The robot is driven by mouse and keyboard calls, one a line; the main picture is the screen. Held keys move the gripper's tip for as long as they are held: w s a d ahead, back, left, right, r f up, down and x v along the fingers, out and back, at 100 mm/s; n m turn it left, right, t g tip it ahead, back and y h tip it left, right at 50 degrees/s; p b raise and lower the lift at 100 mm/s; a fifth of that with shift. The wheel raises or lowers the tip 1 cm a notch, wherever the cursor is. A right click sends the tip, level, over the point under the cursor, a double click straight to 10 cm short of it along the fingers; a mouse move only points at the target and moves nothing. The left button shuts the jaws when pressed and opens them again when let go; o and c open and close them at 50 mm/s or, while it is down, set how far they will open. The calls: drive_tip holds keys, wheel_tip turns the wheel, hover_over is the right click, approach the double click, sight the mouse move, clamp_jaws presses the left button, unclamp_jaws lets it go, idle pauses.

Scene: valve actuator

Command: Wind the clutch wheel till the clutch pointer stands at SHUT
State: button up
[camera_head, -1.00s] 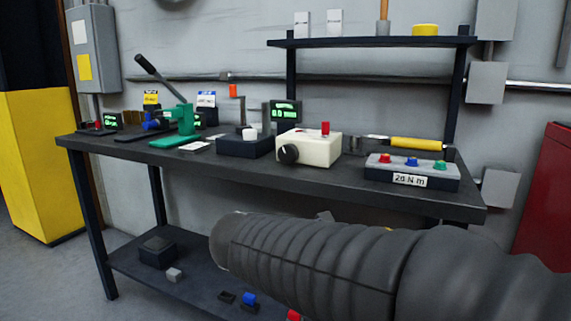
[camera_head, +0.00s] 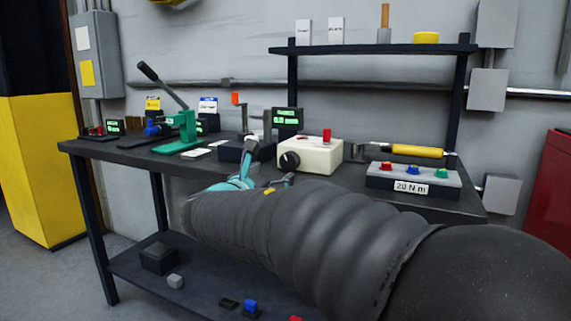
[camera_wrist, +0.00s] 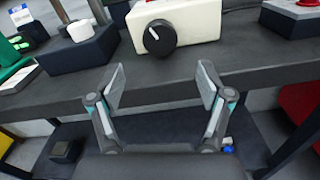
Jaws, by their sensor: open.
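I cannot make out a wheel or a pointer labelled SHUT in either view. A cream box (camera_head: 318,156) stands on the bench, with a black round knob (camera_head: 289,161) on its front and a red piece on top. In the wrist view the knob (camera_wrist: 159,38) carries a white line, and no lettering around it is readable. My gripper (camera_head: 268,165) shows teal and grey fingers at the bench's front edge. In the wrist view my gripper (camera_wrist: 162,85) is open and empty, its fingers spread below the knob and apart from it.
A dark block with a white knob (camera_wrist: 80,31) stands left of the cream box. A green lever press (camera_head: 183,130) is farther left. A grey box with coloured buttons (camera_head: 412,178) and a yellow-handled tool (camera_head: 417,151) are right. The bench edge (camera_wrist: 60,107) runs behind my fingers.

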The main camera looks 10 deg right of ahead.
sight(288, 164)
drive_tip(key=x, duration=0.8)
drive_tip(key=shift+w+d+p, duration=0.15)
drive_tip(key=shift+w+p, duration=0.05)
drive_tip(key=shift+p, duration=0.15)
drive_tip(key=c, duration=1.2)
drive_tip(key=shift+o, duration=0.2)
drive_tip(key=shift+f, duration=0.1)
